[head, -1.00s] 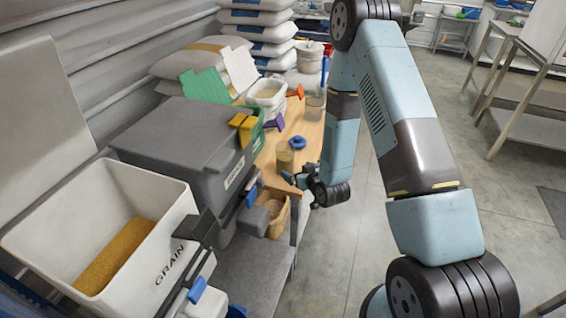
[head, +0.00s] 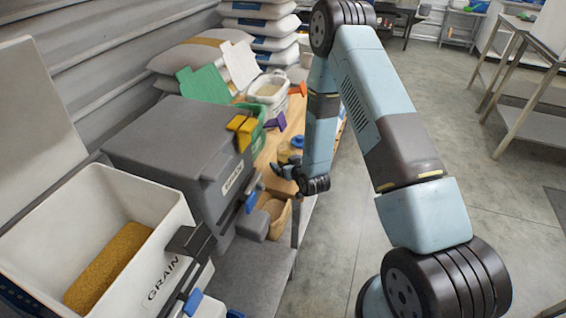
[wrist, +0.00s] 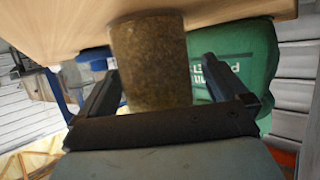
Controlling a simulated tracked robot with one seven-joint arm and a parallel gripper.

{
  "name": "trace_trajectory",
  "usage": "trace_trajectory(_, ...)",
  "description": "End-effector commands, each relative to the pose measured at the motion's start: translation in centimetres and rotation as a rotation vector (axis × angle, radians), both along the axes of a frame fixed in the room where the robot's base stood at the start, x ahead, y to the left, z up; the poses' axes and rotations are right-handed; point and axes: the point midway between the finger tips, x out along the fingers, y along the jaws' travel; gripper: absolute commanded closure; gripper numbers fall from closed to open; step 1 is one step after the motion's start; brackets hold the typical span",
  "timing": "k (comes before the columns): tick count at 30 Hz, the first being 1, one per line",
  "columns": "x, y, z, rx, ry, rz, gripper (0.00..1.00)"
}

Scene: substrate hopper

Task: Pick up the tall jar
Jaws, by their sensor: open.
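A cylindrical jar with brown, grainy contents (wrist: 152,62) stands on the wooden bench (wrist: 220,12), which appears at the top of the wrist view. The jar is between the two fingers of my gripper (wrist: 163,68). The fingers are apart and no grip on the jar shows. In the head view my gripper (head: 281,170) is low at the bench's right edge, beside the jar (head: 286,154), which is mostly hidden there.
A blue knobbed object (head: 297,142) is close behind the jar. A green bag-like item with lettering (wrist: 240,65) is right of the jar in the wrist view. The grey hopper (head: 185,140), white grain bin (head: 165,260) and cardboard-coloured box (head: 277,212) stand nearby.

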Motion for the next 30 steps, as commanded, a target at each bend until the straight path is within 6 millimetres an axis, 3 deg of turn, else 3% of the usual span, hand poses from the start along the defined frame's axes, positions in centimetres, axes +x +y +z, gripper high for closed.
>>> trace_trajectory(9, 0.0, 0.9, -0.3, 0.000, 0.000, 0.010, 0.01)
trace_trajectory(27, -0.1, 1.3, -0.3, 0.000, 0.000, 0.016, 0.58)
trace_trajectory(30, -0.1, 1.3, -0.3, 0.000, -0.001, 0.015, 0.62)
